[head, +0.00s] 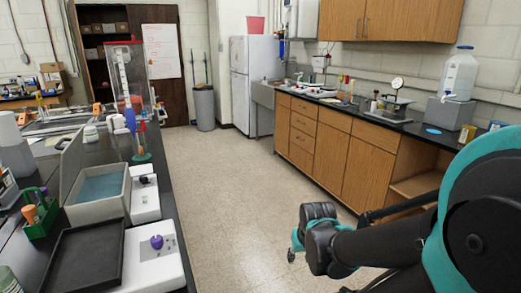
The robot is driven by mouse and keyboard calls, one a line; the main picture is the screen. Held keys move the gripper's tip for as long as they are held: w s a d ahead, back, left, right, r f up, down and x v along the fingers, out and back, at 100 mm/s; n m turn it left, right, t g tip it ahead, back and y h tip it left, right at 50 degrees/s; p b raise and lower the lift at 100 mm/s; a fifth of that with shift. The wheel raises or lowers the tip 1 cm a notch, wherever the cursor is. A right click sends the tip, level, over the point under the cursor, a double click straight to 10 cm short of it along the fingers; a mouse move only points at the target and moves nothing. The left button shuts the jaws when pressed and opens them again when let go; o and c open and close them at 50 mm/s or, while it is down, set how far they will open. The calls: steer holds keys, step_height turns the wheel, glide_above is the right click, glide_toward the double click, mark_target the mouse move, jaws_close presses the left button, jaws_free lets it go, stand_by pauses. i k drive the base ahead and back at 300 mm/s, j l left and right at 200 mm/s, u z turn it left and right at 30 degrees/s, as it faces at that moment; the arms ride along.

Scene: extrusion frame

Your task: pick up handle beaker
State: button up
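I cannot pick out a handle beaker for certain. Small pale vessels (91,134) stand on the left bench, too small to show whether one has a handle.
The left bench holds a grey tub (99,187), a black tray (82,259), white devices (160,262) and a green rack (40,218). Wooden cabinets (330,146) with a black counter line the right. A bin (204,110) and fridge (254,80) stand behind. The middle floor is clear.

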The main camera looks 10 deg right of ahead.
mark_target(313, 79)
steer(key=i, duration=2)
steer(key=i+z, duration=0.15)
steer(key=i, duration=1.85)
